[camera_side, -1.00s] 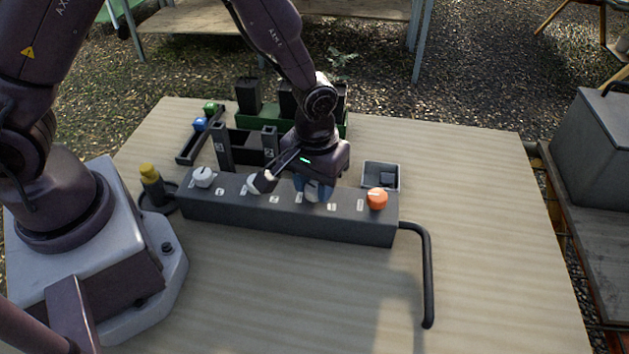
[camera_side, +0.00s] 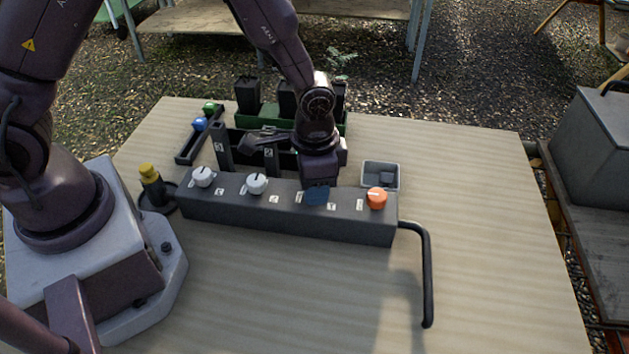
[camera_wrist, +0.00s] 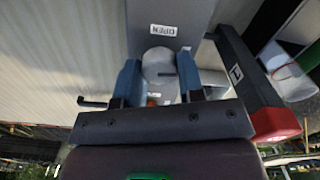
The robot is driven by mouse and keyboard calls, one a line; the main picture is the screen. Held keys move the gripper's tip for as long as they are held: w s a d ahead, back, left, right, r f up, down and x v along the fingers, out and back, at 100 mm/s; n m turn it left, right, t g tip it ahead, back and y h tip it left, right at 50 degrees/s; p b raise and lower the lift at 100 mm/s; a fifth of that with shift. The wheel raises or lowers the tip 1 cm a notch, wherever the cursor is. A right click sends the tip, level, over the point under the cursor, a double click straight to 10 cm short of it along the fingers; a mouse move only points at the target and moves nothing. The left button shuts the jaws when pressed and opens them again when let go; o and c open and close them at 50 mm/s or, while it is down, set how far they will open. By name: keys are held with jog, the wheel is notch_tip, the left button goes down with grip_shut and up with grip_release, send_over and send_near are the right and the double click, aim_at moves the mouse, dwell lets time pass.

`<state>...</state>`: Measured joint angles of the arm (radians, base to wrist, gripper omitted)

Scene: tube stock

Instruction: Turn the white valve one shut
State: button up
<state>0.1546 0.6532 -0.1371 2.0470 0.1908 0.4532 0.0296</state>
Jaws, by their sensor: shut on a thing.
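My gripper (camera_side: 316,194) points down over the third knob from the left on the dark valve block (camera_side: 230,213). In the wrist view its blue fingers (camera_wrist: 157,82) stand on both sides of a round whitish valve knob (camera_wrist: 158,62) and are shut on it. A dark pointer mark on the knob points right in that view, away from the OPEN label (camera_wrist: 163,30). The gripper hides this knob in the side view. Two other white knobs (camera_side: 202,177) (camera_side: 256,184) stand to its left, apart from the gripper.
An orange knob (camera_side: 377,198) is at the block's right end, with a small grey tray (camera_side: 381,175) behind it. Dark labelled posts (camera_side: 221,146) stand close behind the block. A black bent pipe (camera_side: 428,275) leaves its right end. The front of the table is clear.

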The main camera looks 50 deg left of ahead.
jog(key=shift+m, duration=0.6)
jog(key=o, duration=0.9)
notch_tip(320, 180, up, 13)
jog(key=shift+r, duration=0.1)
dwell(0.3)
